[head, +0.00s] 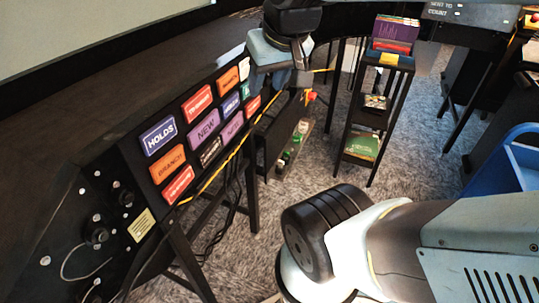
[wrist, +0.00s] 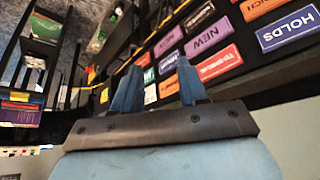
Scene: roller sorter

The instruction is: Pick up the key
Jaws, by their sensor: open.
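I cannot make out a key in either view. My gripper (wrist: 158,72) is open in the wrist view, with two blue fingers apart and nothing seen between them. In the head view my gripper (head: 279,78) is at the top centre, by the far end of the black sorter panel (head: 140,172). The fingers partly cover that end of the panel.
The panel bears a blue HOLDS label (head: 158,135) and several others. A narrow shelf (head: 378,110) with books stands behind on grey carpet. A blue cart or bin (head: 512,165) is at the right. A low rack with bottles (head: 290,148) is under the panel's far end.

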